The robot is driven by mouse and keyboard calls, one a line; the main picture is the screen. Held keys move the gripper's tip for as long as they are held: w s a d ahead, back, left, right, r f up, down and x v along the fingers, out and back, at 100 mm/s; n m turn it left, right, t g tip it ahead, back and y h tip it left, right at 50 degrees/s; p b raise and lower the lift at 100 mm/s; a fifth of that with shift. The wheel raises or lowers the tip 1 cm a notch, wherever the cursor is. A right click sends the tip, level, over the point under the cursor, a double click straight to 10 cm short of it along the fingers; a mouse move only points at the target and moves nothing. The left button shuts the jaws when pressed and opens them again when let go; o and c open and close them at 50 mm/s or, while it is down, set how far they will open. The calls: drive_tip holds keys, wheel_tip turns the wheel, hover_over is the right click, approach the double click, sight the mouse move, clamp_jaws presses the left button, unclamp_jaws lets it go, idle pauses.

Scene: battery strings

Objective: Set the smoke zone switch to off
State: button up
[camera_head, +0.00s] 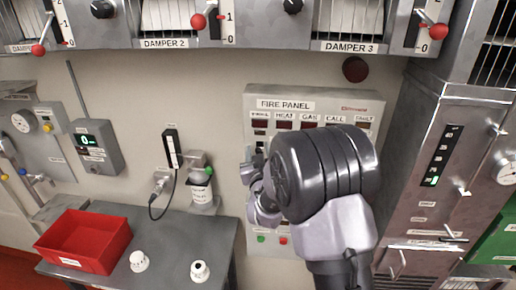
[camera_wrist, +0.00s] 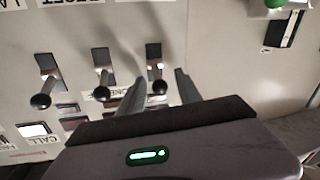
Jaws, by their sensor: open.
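The fire panel (camera_head: 310,104) is on the wall behind my arm in the head view, with a row of labels from smoke at the left to fault at the right. My arm hides much of it. The wrist view shows the panel (camera_wrist: 215,60) upside down, with three ball-tipped toggle switches. My gripper (camera_wrist: 158,88) is open, with one finger on each side of this ball. Contact cannot be told. In the head view my gripper (camera_head: 250,180) is at the panel's left edge.
Two neighbouring toggles (camera_wrist: 102,75) and (camera_wrist: 47,78) stand left of the gripper in the wrist view. A table with a red bin (camera_head: 85,240) and white knobs is at the lower left. A grey cabinet (camera_head: 440,160) stands at the right. Damper levers line the top.

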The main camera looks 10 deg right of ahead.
sight(256, 144)
drive_tip(key=shift+c, duration=0.4)
clamp_jaws()
drive_tip(key=f+b, duration=0.1)
drive_tip(key=b, duration=0.4)
drive_tip(key=shift+f+t, duration=0.15)
drive_tip(key=shift+t, duration=0.25)
wheel_tip(256, 144, down, 3)
drive_tip(key=n+t+b, duration=0.1)
drive_tip(key=t+b, duration=0.2)
drive_tip(key=b, duration=1.1)
drive_tip(key=n+t+b, duration=0.1)
drive_tip(key=t+b, duration=0.2)
drive_tip(key=b, duration=1.1)
drive_tip(key=shift+s, duration=0.15)
drive_tip(key=shift+n+t+y+b, duration=0.3)
drive_tip(key=shift+t+y+b, duration=0.1)
drive_tip(key=shift+t+b, duration=0.3)
drive_tip(key=shift+n+t+y, duration=0.5)
drive_tip(key=shift+n+t, duration=0.1)
drive_tip(key=shift+t, duration=0.2)
